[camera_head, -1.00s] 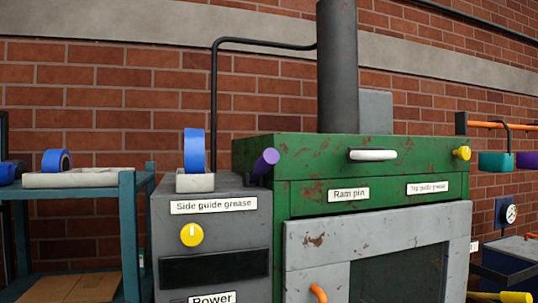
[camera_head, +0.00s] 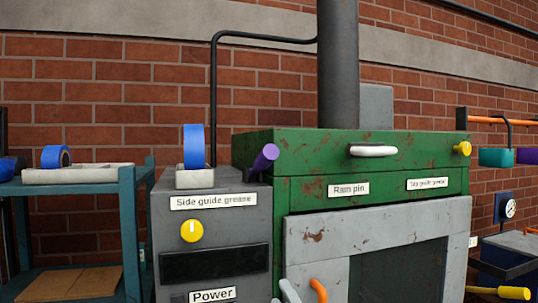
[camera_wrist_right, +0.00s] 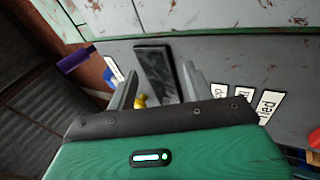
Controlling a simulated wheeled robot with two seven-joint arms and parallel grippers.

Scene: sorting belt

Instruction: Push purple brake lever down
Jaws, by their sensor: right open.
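The purple brake lever (camera_head: 263,160) sticks up at a tilt, to the upper right, from the top right of the grey control box (camera_head: 230,262), beside the green machine (camera_head: 378,155). In the right wrist view the purple lever (camera_wrist_right: 75,58) is at the upper left, outside the fingers and apart from them. My right gripper (camera_wrist_right: 158,84) is open and empty, facing the grey front with its dark panel. In the head view only a grey tip of the right gripper (camera_head: 289,292) shows at the bottom edge, well below the lever. My left gripper is not in view.
A blue roll (camera_head: 194,147) stands on the box just left of the lever. A yellow knob (camera_head: 192,231) is on the box front. A white handle (camera_head: 373,151) and an orange handle (camera_head: 318,290) are on the machine. A teal shelf (camera_head: 128,215) stands left.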

